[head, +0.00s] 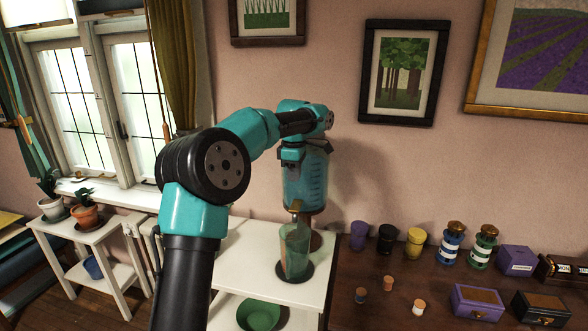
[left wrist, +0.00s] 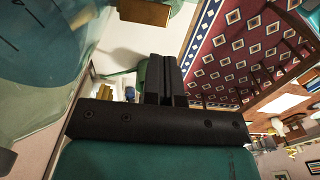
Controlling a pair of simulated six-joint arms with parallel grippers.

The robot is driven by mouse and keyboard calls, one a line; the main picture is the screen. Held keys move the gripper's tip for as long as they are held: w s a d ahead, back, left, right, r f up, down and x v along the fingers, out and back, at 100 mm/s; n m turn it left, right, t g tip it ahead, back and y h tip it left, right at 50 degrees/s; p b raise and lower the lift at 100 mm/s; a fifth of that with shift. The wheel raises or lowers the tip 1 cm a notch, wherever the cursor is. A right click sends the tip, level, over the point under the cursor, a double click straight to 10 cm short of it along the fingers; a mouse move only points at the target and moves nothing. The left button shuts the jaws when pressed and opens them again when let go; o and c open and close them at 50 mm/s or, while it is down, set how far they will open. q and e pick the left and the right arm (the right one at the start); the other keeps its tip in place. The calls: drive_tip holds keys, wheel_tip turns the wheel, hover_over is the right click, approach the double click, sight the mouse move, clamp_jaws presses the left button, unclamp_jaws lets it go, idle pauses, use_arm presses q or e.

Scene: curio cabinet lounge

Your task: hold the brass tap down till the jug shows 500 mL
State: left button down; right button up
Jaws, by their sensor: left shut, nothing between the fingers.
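A glass dispenser (head: 312,182) with blue liquid and scale marks stands at the back of a white table. Its brass tap (head: 297,206) is low on the front, above a clear greenish jug (head: 295,250). The jug stands upright on a dark round mat (head: 309,273); its level is too small to read. My left gripper (head: 291,158) is shut and empty, pointing down in front of the dispenser's upper part, above the tap. In the left wrist view its black fingers (left wrist: 164,78) are together, with the dispenser (left wrist: 45,35) at upper left. My right gripper is not in view.
A green bowl (head: 258,314) sits on the white table's lower shelf. To the right, a dark wooden table (head: 385,270) holds cups, corks, striped jars (head: 452,243) and boxes (head: 477,300). Potted plants (head: 86,214) stand at left by the window.

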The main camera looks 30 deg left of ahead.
sight(295, 208)
use_arm(q)
wheel_tip(295, 208, down, 10)
idle(0.4)
drive_tip(key=shift+d, duration=0.15)
